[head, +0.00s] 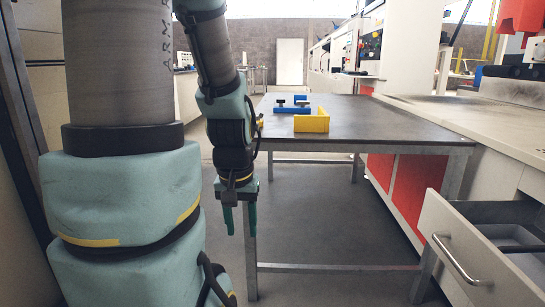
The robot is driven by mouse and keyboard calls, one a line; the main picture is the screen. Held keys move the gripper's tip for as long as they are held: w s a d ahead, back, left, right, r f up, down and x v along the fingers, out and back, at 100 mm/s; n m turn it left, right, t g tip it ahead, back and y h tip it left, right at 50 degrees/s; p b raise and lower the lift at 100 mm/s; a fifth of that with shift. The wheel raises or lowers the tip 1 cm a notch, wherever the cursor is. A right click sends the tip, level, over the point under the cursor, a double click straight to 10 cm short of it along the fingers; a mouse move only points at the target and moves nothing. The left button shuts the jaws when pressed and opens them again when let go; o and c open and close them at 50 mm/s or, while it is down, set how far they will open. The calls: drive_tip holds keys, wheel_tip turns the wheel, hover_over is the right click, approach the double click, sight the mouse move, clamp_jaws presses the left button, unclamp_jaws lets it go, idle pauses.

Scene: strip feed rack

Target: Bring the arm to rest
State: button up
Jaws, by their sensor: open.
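My arm hangs down at the left of the head view, with its teal and grey links in the foreground. My gripper (239,218) points straight down, in front of the near left part of the dark table. Its two green fingers are apart and nothing shows between them. The gripper is below the level of the tabletop.
The dark table (380,119) carries a blue fixture (292,109) with dark parts and a yellow angled block (312,122). An open drawer (473,260) juts out at the lower right. A red and white machine cabinet lines the right. Floor under the table is clear.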

wheel_tip(320, 180, up, 33)
drive_tip(key=p, duration=3.1)
